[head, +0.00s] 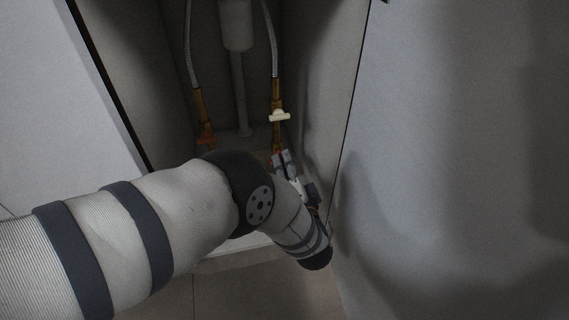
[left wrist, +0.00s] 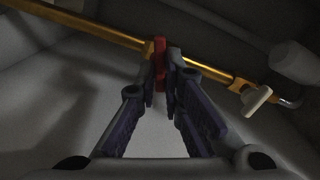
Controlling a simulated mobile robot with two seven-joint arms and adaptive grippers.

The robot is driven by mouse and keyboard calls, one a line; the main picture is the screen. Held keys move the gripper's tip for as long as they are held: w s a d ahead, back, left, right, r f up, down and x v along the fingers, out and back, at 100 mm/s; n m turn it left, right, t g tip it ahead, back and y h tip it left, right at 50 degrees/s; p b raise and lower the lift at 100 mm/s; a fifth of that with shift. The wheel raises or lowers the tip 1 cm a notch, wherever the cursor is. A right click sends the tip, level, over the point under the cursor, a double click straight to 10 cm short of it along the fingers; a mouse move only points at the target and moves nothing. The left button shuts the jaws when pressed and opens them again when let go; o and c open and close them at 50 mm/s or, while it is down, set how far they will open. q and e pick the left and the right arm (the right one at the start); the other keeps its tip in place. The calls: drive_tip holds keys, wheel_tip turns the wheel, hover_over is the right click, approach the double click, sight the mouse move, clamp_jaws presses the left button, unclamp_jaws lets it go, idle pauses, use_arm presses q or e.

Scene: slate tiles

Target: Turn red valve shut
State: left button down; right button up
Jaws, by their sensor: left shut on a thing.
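The red valve handle (left wrist: 160,64) shows in the left wrist view, standing across a brass-coloured pipe (left wrist: 100,33). My left gripper (left wrist: 161,72) is shut on this handle, with one finger on each side. In the head view my left gripper (head: 283,162) is low on the right-hand pipe, below a cream handle, and it mostly hides the red handle there. My right gripper is in neither view.
A cream handle (head: 279,115) sits on the same pipe, close by; it also shows in the left wrist view (left wrist: 256,100). An orange-brown handle (head: 206,138) is on the left pipe. Cabinet walls (head: 318,90) and a drain pipe (head: 238,80) bound the narrow space.

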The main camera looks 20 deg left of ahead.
use_arm(q)
drive_tip(key=shift+f+m+b, duration=0.15)
drive_tip(key=shift+m+b, duration=0.35)
drive_tip(key=shift+m, duration=1.7)
drive_tip(key=shift+s, duration=0.1)
drive_tip(key=c, duration=1.7)
unclamp_jaws()
drive_tip(key=v, duration=1.2)
